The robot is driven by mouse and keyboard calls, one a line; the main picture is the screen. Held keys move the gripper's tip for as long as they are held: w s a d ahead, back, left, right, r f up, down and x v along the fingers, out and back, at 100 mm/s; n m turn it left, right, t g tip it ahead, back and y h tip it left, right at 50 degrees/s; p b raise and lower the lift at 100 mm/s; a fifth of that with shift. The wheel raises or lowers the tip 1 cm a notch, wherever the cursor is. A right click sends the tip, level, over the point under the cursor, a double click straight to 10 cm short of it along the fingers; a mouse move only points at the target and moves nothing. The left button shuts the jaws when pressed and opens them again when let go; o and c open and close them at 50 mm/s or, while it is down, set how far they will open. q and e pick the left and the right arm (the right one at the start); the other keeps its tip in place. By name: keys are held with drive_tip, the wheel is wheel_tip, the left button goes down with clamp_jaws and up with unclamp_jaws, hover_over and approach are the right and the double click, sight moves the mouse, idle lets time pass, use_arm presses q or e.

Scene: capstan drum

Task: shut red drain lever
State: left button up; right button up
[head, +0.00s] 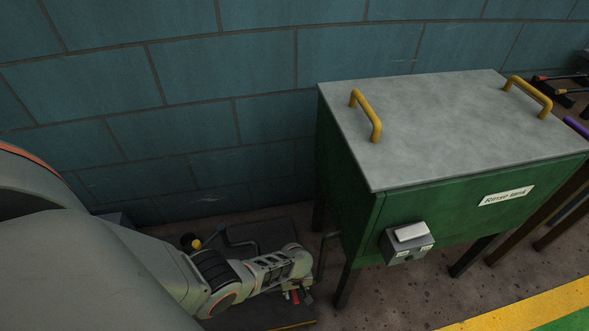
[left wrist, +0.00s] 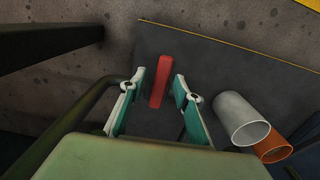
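The red drain lever (left wrist: 160,82) shows as a short red bar in the left wrist view, above a dark mat. It lies between the two teal-and-white fingers of my left gripper (left wrist: 160,84), with a gap on each side. The gripper is open; I cannot tell how far along the fingers the lever reaches. In the head view my left gripper (head: 298,287) is low beside the tank's near left leg. Small red patches there look like part of the lever (head: 294,297), mostly hidden by my arm. My right gripper is out of view.
The green rinse tank (head: 350,200) has a grey lid (head: 430,120), yellow handles and a grey box (head: 407,244) on its front. A dark curved pipe (left wrist: 85,112) passes left of the fingers. Grey (left wrist: 240,118) and orange (left wrist: 275,145) tubes are at right.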

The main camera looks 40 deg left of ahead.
sight(294, 294)
use_arm(q)
drive_tip(key=shift+s+a+r, duration=0.1)
drive_tip(key=shift+r, duration=0.95)
wheel_tip(294, 294, up, 9)
idle(0.4)
